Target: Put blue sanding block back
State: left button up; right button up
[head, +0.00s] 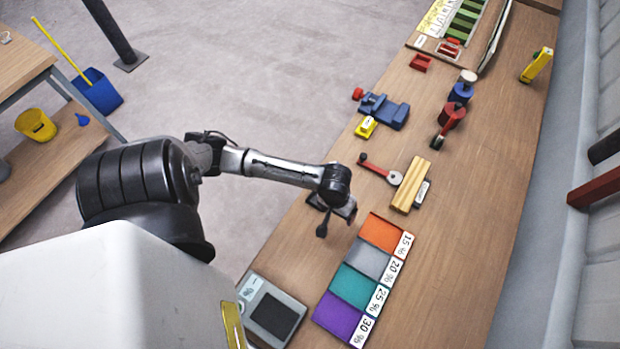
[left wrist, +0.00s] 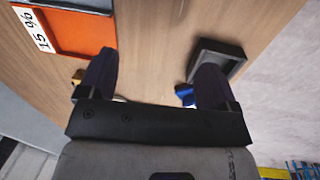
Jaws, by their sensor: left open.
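My left gripper (head: 336,208) is over the bench near its left edge, beside the orange sheet (head: 383,232). In the left wrist view its two fingers (left wrist: 155,82) are spread, with nothing held between them. A small blue piece (left wrist: 185,95) shows partly behind the right-hand finger; I cannot tell whether it is the blue sanding block. An open dark tray (left wrist: 218,62) lies on the wood past that finger and looks empty where visible. In the head view my arm covers this area. My right gripper is out of view.
Grey, teal and purple sheets with percent labels (head: 378,298) follow the orange one. A grey scale (head: 272,314) stands at the near edge.

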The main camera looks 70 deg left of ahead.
pick_arm(q)
jog(key=s+d+r+m+t, duration=0.1)
jog(key=s+d+r+m, duration=0.2)
jog(key=s, duration=0.3)
jog(key=s+d+r+m+t+y, duration=0.1)
jog(key=s+d+r+m, duration=0.2)
jog(key=s+d+m, duration=0.1)
jog(key=shift+s+d+r+m+t, duration=0.3)
jog(key=shift+s+m, duration=0.55)
jog(key=shift+m, duration=0.35)
jog(key=shift+c, duration=0.2)
